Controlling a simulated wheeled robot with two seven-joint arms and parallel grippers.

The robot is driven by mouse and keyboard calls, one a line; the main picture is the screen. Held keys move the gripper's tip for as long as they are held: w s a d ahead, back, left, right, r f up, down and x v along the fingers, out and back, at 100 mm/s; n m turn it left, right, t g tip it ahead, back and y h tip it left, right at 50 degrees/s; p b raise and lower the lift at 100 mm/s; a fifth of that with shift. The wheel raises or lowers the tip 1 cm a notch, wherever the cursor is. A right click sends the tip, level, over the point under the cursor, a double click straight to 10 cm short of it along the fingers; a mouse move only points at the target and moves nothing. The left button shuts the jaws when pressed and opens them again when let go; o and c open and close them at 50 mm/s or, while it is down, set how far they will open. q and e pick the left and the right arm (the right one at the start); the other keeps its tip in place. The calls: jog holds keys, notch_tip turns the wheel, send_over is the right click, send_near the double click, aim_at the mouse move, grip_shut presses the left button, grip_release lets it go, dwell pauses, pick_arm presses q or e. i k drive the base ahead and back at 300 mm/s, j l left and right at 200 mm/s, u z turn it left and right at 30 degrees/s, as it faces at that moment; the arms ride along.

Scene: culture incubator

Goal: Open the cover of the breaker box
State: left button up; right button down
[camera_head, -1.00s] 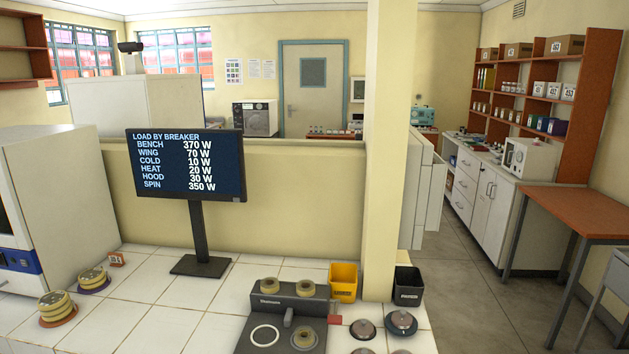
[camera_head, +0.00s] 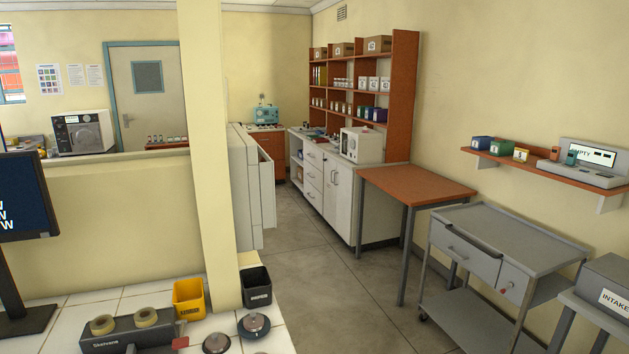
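I see no breaker box that I can make out in the head view. A dark monitor (camera_head: 22,195) is cut off at the left edge, with only the ends of its text lines showing. Neither of my grippers is in view.
A tiled bench with a yellow bin (camera_head: 189,300), a black bin (camera_head: 257,288) and a dark device (camera_head: 128,335) is at lower left. A pillar (camera_head: 210,150) rises behind it. Grey floor (camera_head: 325,285) is open in the middle. A grey cart (camera_head: 495,260) and an orange-topped table (camera_head: 415,184) stand right.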

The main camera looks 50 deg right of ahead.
aim_at(266, 170)
jog(key=k+l+z, duration=0.2)
jog(key=l, duration=0.45)
jog(key=k+l+z, duration=0.15)
jog(key=l, duration=0.55)
jog(key=l+z, duration=0.2)
jog(key=l, duration=0.5)
